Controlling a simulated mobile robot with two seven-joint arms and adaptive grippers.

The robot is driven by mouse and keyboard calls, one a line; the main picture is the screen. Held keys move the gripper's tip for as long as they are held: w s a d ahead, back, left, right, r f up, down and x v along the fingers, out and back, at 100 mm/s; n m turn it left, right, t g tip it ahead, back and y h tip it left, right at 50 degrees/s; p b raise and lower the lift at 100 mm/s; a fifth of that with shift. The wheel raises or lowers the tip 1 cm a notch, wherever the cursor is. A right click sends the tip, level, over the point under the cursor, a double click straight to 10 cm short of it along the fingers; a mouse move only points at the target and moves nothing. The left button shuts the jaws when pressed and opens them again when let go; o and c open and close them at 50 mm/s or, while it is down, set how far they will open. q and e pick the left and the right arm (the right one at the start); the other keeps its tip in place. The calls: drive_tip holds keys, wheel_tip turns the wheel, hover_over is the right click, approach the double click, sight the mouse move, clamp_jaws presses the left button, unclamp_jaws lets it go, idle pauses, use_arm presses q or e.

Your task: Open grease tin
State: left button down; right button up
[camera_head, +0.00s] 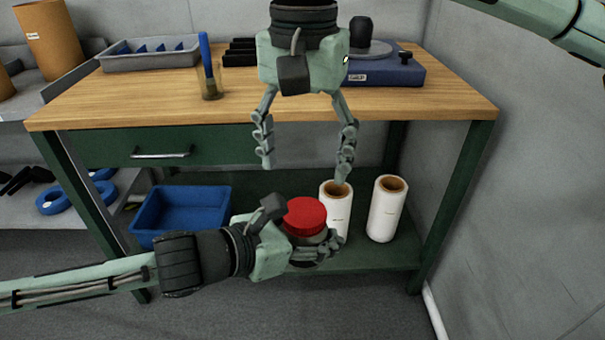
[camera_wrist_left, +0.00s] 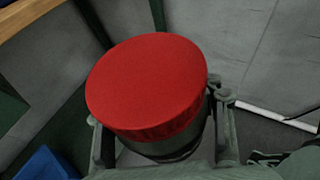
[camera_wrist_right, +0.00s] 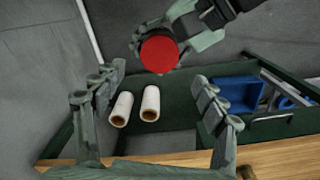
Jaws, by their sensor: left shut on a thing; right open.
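The grease tin (camera_head: 305,219) has a red lid and a dark grey body. The lid is on it, and it stands roughly upright in my left gripper (camera_head: 318,246), in front of the workbench. In the left wrist view the red lid (camera_wrist_left: 146,84) fills the middle, with the fingers on either side of the tin's body. In the right wrist view the lid (camera_wrist_right: 159,54) shows from above, beyond the fingertips. My right gripper (camera_head: 305,172) is open and empty, pointing down above the tin and apart from it; its spread fingers also show in the right wrist view (camera_wrist_right: 158,90).
The wooden workbench (camera_head: 440,106) stands behind, with a grey tray (camera_head: 150,60), a jar with a blue tool (camera_head: 209,80) and a blue device (camera_head: 385,74) on top. Its lower shelf holds a blue bin (camera_head: 180,212) and two white rolls (camera_head: 386,212). A grey wall is at the right.

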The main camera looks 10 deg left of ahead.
sight(304, 211)
drive_tip(key=shift+f, duration=3.9)
drive_tip(key=shift+c, duration=0.5)
drive_tip(key=c, duration=1.1)
drive_tip(key=n, duration=0.2)
drive_tip(key=shift+n, duration=0.4)
drive_tip(key=shift+c, duration=0.2)
drive_tip(key=o, duration=1.3)
drive_tip(key=shift+r, duration=0.1)
